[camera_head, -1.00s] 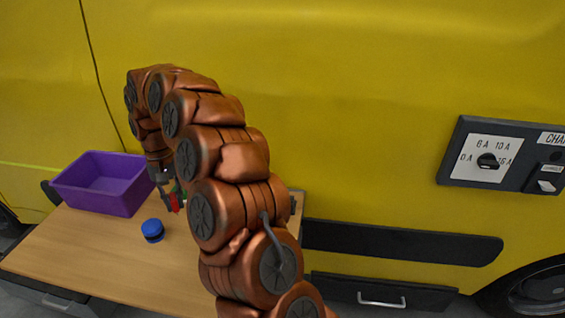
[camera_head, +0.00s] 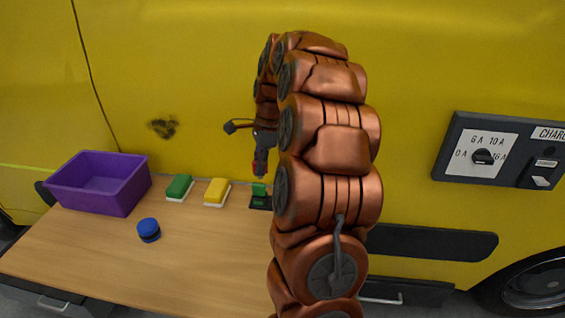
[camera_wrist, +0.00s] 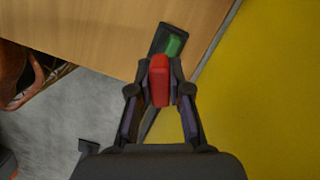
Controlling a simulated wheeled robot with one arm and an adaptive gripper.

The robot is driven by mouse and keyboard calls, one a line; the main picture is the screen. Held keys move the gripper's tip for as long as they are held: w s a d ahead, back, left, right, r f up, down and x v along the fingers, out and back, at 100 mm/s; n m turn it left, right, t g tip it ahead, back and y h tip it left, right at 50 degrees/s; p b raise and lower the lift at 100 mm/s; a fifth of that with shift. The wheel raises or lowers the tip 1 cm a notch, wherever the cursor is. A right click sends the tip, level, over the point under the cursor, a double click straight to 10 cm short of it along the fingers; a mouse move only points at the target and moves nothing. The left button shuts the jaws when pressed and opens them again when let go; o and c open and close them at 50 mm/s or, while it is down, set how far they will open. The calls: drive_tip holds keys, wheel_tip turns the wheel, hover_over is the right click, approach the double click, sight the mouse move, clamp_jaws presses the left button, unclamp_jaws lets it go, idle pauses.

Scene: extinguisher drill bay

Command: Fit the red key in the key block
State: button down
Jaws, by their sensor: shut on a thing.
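My gripper (camera_head: 261,160) is shut on the red key (camera_wrist: 159,80), which lies between both fingers in the wrist view. In the head view the red key (camera_head: 260,168) shows below the fingers, partly hidden. A dark block (camera_head: 258,203) with a green piece (camera_head: 259,189) on it, seemingly the key block, sits at the table's back right, just below the key. In the wrist view the green piece (camera_wrist: 174,46) and dark block (camera_wrist: 158,42) lie beyond the key's tip. The key looks apart from them in the head view. My arm hides part of the dark block's right side.
A purple bin (camera_head: 100,185) stands at the table's back left. A green block (camera_head: 179,187) and a yellow block (camera_head: 216,191), both on pale bases, sit along the back edge. A blue round thing (camera_head: 148,229) stands nearer.

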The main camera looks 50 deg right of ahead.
drive_tip(key=s+d+m, duration=0.4)
drive_tip(key=d+m, duration=0.1)
drive_tip(key=shift+t+h, duration=0.3)
drive_tip(key=shift+h, duration=0.1)
drive_tip(key=shift+s+a+f+b, duration=0.15)
drive_tip(key=shift+f+b, duration=0.35)
drive_tip(key=shift+f, duration=0.85)
drive_tip(key=shift+a+f+b, duration=0.1)
drive_tip(key=shift+f+b, duration=0.4)
drive_tip(key=shift+f, duration=0.8)
drive_tip(key=shift+f+b, duration=0.45)
drive_tip(key=shift+f, duration=1.55)
drive_tip(key=c, duration=1)
unclamp_jaws()
drive_tip(key=r, duration=0.4)
drive_tip(key=s+d+r, duration=0.1)
drive_tip(key=r, duration=0.6)
drive_tip(key=shift+s+d+r, duration=0.15)
drive_tip(key=shift+s+r, duration=0.25)
